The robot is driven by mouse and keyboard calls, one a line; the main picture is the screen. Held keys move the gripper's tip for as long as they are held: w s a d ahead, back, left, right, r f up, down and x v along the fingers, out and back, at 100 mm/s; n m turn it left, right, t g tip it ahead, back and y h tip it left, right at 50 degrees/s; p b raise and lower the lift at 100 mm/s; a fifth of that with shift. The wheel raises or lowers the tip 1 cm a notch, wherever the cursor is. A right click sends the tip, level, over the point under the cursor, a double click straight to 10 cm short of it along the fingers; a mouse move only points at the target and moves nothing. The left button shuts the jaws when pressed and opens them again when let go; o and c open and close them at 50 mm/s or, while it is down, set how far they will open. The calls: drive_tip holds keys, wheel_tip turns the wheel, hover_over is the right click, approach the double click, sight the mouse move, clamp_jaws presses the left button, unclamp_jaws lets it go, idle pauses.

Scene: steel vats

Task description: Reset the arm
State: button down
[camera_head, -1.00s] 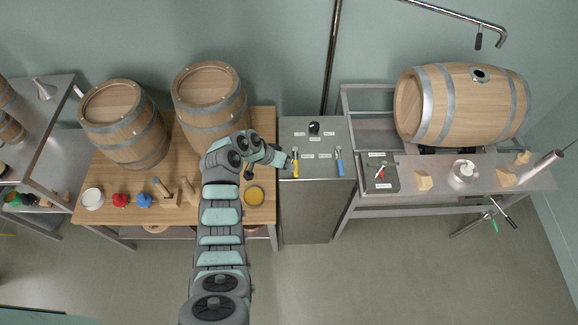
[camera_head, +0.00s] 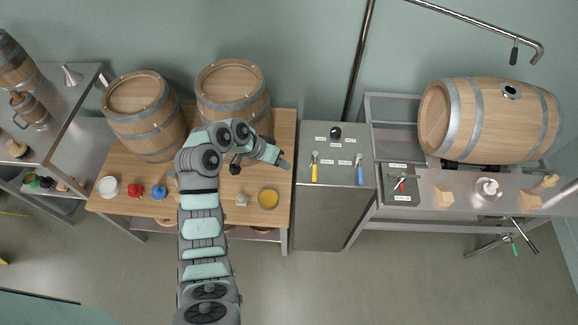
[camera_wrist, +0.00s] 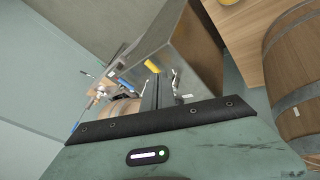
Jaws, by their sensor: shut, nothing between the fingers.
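My arm (camera_head: 203,215) reaches up from the bottom of the head view and bends right over the wooden table. My gripper (camera_head: 285,163) is at the table's right edge, left of the steel cabinet and apart from its yellow handle. In the wrist view my gripper (camera_wrist: 155,85) shows its dark fingers together, with nothing between them. The cabinet (camera_wrist: 190,50) and the yellow handle (camera_wrist: 152,66) lie beyond the fingers there.
The wooden table (camera_head: 262,220) bears two upright barrels (camera_head: 140,110), a white bowl (camera_head: 108,187), red and blue items and a yellow dish (camera_head: 268,199). The steel cabinet (camera_head: 320,220) has yellow and blue (camera_head: 360,172) handles. A lying barrel (camera_head: 490,120) is at right. The front floor is clear.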

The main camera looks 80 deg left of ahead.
drive_tip(key=shift+s+d+r, duration=0.15)
drive_tip(key=shift+s+r, duration=0.15)
drive_tip(key=shift+r, duration=0.15)
